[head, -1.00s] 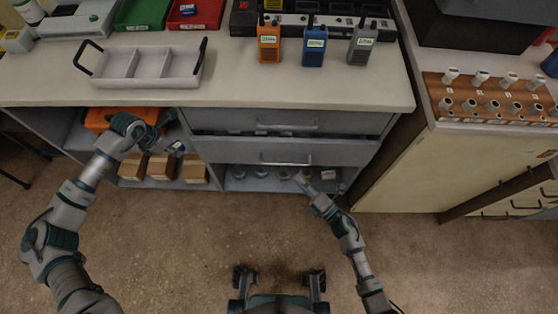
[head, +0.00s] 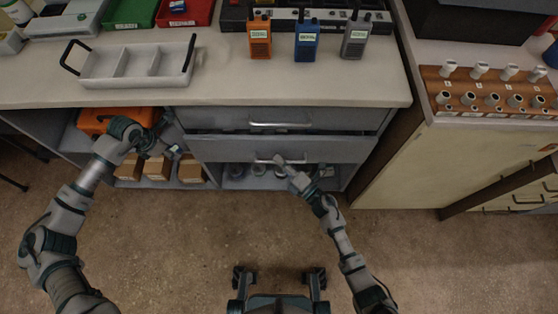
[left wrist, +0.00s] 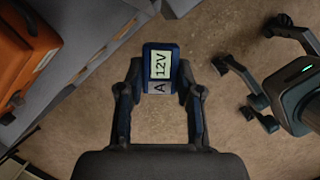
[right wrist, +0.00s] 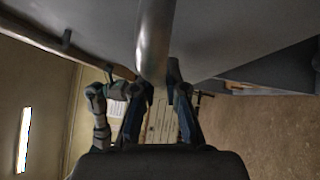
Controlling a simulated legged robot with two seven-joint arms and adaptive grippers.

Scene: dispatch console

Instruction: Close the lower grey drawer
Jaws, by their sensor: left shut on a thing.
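The lower grey drawer (head: 225,149) is under the counter, below the upper drawer. Its front stands out a little, with a dark gap above it. Its metal handle (head: 262,161) is on the front, and it looms large in the right wrist view (right wrist: 155,40). My right gripper (head: 282,161) is at the handle's right part. In the right wrist view its fingers (right wrist: 160,90) are close together around or beside the bar; their grip on it is unclear. My left gripper (left wrist: 160,85) is shut on a blue block (left wrist: 160,62) labelled "12V" and "A", left of the drawers.
An open shelf left of the drawers holds an orange case (head: 98,120) and several brown boxes (head: 158,167). An open shelf under the drawer holds small round items (head: 258,170). A cream cabinet (head: 430,165) stands right. The floor in front is clear.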

